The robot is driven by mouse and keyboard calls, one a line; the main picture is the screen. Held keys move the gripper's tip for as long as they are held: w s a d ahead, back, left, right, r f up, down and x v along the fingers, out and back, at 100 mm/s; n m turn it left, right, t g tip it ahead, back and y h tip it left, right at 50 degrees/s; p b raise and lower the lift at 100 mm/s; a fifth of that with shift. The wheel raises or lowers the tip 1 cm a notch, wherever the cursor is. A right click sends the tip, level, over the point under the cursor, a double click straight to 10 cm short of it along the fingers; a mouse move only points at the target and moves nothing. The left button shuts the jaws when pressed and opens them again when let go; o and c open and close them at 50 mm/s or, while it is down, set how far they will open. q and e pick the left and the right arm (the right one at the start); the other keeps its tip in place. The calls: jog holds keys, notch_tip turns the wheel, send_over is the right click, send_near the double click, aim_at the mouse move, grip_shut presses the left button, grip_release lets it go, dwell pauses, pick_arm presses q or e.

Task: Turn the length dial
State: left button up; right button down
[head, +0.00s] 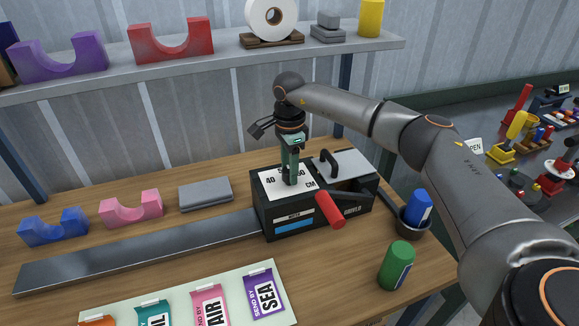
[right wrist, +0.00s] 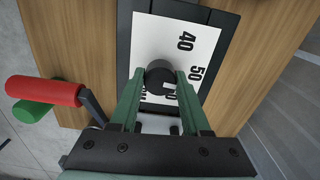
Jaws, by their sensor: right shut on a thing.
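The length dial is a round black knob (right wrist: 159,77) on a white plate (right wrist: 183,40) with black numbers such as 40 and 50. The plate lies on top of a black box (head: 285,218) on the bench, where it also shows in the head view (head: 270,184). My right gripper (right wrist: 160,85) points down over the plate and is shut on the knob, one green finger on each side. In the head view the right gripper (head: 291,180) hides the knob and part of the numbers. My left gripper is in neither view.
A red-handled lever (head: 330,209) sticks out from the box's front. A green cylinder (head: 397,264) and a cup (head: 414,228) with a blue cylinder stand at right. A metal rail (head: 140,250) runs left, with pink (head: 131,208) and blue (head: 53,227) cradles behind it.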

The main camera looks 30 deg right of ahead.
jog(key=n, duration=0.6)
jog(key=shift+a, duration=0.1)
jog(key=n, duration=0.6)
jog(key=shift+n, duration=0.4)
jog(key=shift+c, duration=1.8)
grip_release()
notch_tip(320, 180, up, 13)
jog(key=shift+f+b, duration=0.2)
jog(key=shift+b, duration=0.2)
